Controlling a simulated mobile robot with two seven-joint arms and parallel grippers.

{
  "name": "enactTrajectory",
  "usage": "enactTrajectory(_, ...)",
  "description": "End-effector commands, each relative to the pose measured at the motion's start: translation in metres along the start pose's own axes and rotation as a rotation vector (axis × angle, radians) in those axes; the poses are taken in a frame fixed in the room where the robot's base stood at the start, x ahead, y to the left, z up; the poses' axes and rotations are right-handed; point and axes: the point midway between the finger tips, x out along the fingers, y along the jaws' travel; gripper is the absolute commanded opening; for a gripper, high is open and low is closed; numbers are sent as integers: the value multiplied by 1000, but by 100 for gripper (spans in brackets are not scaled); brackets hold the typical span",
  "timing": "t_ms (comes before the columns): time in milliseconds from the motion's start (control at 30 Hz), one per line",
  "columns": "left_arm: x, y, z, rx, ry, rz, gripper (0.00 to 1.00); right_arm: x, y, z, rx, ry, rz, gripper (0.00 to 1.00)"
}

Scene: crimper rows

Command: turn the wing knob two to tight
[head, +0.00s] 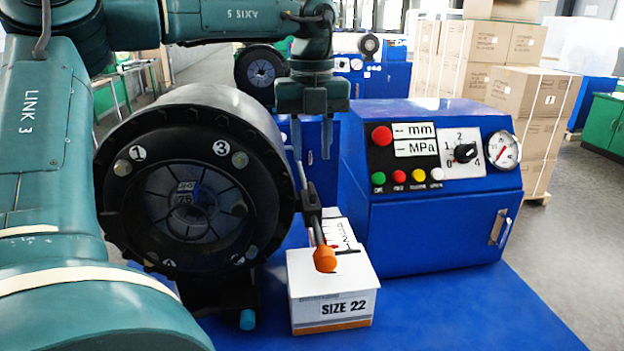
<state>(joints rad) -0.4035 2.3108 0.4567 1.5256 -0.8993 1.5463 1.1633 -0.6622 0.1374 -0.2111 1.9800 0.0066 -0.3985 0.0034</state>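The black round crimper head (190,185) stands at the centre left, facing me. Label 1 (137,153) is beside a small knob (122,167) at its upper left. Label 3 (221,147) is beside another knob (240,160) at its upper right. Two more small knobs show dimly at the lower left (151,258) and lower right (252,252). I cannot read a label 2 on any of them. My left gripper (312,150) points down, right of the crimper head. Its fingers are apart with nothing between them. My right gripper is not in view.
A blue control cabinet (435,220) with dial and gauge stands right. The blue bench top (480,310) is clear at front right. Cartons (520,95) stand behind.

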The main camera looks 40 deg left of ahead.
Motion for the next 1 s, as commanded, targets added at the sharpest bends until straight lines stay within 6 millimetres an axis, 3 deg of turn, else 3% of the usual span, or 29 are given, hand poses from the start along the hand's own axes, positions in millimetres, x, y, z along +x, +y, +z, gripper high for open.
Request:
enactTrajectory(200, 43, 0, 0, 0, 4, 1, 33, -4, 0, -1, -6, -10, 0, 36)
enactTrajectory(400, 66, 0, 0, -1, 1, 0, 33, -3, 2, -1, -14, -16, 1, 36)
enactTrajectory(767, 72, 0, 0, -1, -1, -1, 33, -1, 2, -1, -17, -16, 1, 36)
enactTrajectory(1000, 72, 0, 0, -1, -1, -1, 15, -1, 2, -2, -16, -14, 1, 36)
